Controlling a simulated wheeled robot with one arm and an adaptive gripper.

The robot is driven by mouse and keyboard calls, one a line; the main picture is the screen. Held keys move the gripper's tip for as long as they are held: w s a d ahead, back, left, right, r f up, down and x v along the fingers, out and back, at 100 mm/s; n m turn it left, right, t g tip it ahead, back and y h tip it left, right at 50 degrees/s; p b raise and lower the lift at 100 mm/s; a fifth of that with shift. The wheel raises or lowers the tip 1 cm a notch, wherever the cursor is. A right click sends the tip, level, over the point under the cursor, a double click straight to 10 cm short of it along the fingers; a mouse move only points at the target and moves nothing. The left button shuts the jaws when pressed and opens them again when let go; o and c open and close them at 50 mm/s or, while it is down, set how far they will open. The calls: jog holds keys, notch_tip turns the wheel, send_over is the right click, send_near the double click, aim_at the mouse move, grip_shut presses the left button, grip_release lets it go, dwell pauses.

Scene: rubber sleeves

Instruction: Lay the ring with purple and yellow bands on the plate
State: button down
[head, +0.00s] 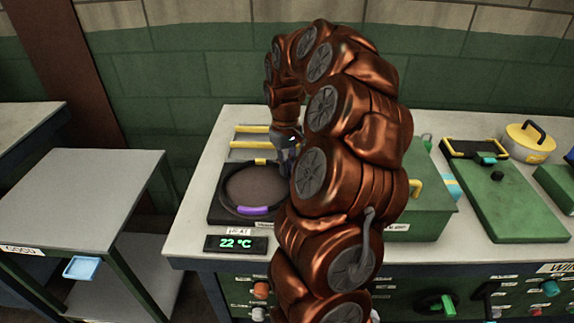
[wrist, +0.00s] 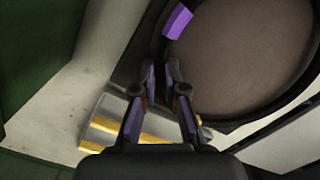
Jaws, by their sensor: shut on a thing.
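The black ring (head: 228,202) has a purple band on its front edge and a yellow band on its far edge. It appears over the dark plate (head: 255,186), round the brown disc; I cannot tell whether it touches the plate all round. In the wrist view the ring's purple band (wrist: 177,22) shows beyond the fingers, with the brown plate surface (wrist: 240,55) inside the ring. My gripper (wrist: 172,72) is shut on the ring at its edge. In the head view my gripper (head: 287,147) is at the plate's far right, partly hidden by my arm.
A display (head: 236,244) reading 22 °C stands in front of the plate. Yellow-barred grey pieces (head: 250,145) lie behind it. A green box (head: 425,205) is to the right, beyond my arm. A grey side table (head: 85,195) stands left, across a gap.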

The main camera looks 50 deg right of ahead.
jog(key=shift+f, duration=0.2)
jog(key=c, duration=1.2)
grip_release()
jog(key=shift+r, duration=0.1)
jog(key=shift+r, duration=0.1)
jog(key=shift+w+d+r+b, duration=0.15)
jog(key=shift+r+b, duration=0.1)
jog(key=shift+r, duration=1.75)
jog(key=shift+w+r+b, duration=0.15)
jog(key=shift+r+b, duration=0.1)
jog(key=shift+r, duration=1.7)
jog(key=shift+w+d+r+b, duration=0.15)
jog(key=shift+r+b, duration=0.1)
jog(key=shift+r, duration=1.75)
jog(key=shift+a, duration=0.2)
